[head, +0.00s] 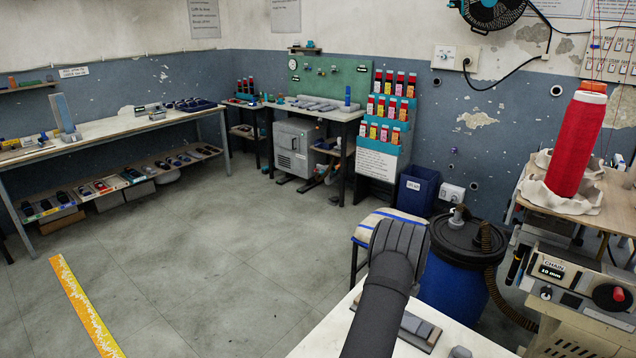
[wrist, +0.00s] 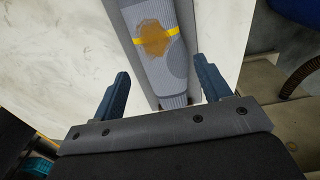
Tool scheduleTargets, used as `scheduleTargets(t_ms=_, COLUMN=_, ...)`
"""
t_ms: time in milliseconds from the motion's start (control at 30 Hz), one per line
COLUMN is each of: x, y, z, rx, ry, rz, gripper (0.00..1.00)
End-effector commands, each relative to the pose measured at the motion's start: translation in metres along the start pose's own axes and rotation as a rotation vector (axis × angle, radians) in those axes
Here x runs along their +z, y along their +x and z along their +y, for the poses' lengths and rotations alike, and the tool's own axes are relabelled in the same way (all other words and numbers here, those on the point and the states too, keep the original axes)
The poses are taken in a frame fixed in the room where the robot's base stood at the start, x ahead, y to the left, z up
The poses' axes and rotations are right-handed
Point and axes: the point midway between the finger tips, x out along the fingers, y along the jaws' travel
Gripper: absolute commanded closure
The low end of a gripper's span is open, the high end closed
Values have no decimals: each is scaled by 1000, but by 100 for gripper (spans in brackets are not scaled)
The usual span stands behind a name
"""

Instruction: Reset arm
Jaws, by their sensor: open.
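My gripper (wrist: 165,90) shows in the wrist view with its two blue fingers wide apart. It is open, and nothing is held between the fingers. Beyond the fingertips lies a grey ribbed sock-like piece (wrist: 178,72) with a yellow band and a brown patch. It rests on a grey support over a white table top (wrist: 60,60). I cannot tell the gap between the fingers and the piece. In the head view my dark arm rises from the bottom middle, and the gripper's fingers cannot be made out there.
In the head view a blue drum (head: 455,285) with a black lid and hose stands right of my arm. A machine (head: 580,295) and a large red thread cone (head: 578,145) are at the right. Workbenches (head: 110,130) line the back left. The middle floor is clear.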

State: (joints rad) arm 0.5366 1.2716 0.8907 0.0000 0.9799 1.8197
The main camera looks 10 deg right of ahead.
Motion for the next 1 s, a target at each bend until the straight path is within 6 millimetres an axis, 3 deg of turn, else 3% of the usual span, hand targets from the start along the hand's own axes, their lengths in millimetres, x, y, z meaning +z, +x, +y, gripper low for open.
scheduleTargets(t_ms=300, x=0, y=56, z=1, rx=2, ry=0, rz=0, gripper=30)
scheduleTargets(t_ms=400, x=0, y=31, z=-1, rx=-4, ry=0, rz=-1, gripper=30)
scheduleTargets(t_ms=533, x=0, y=17, z=0, rx=-2, ry=0, rz=0, gripper=30)
scheduleTargets(t_ms=1000, x=0, y=17, z=0, rx=0, ry=0, rz=0, gripper=30)
